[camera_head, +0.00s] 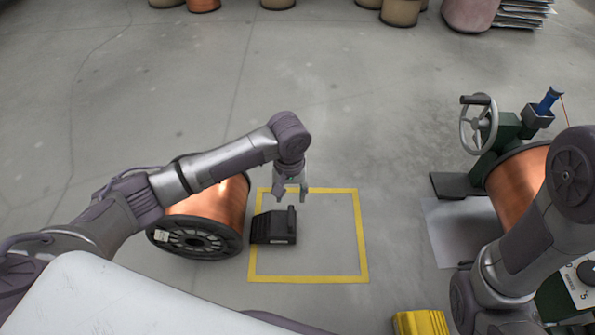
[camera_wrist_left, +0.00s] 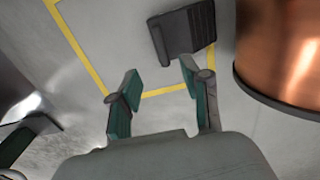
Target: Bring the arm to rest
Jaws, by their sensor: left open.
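My left arm (camera_head: 215,168) reaches in from the left over a copper spool, and its gripper (camera_head: 291,197) hangs pointing down above the yellow floor square. The left gripper is open and empty; its two fingers stand apart in the left wrist view (camera_wrist_left: 160,85). A dark wedge-shaped block (camera_head: 273,228) is on the floor at the left side of the square, beside the spool and apart from the fingers. It also shows in the left wrist view (camera_wrist_left: 183,32). My right arm (camera_head: 530,245) shows at the right edge; its gripper is not in view.
A green machine with a handwheel (camera_head: 478,125) and another copper spool (camera_head: 515,185) stand at right. A yellow object (camera_head: 421,323) is at the bottom. Several drums line the back; the middle floor is clear.

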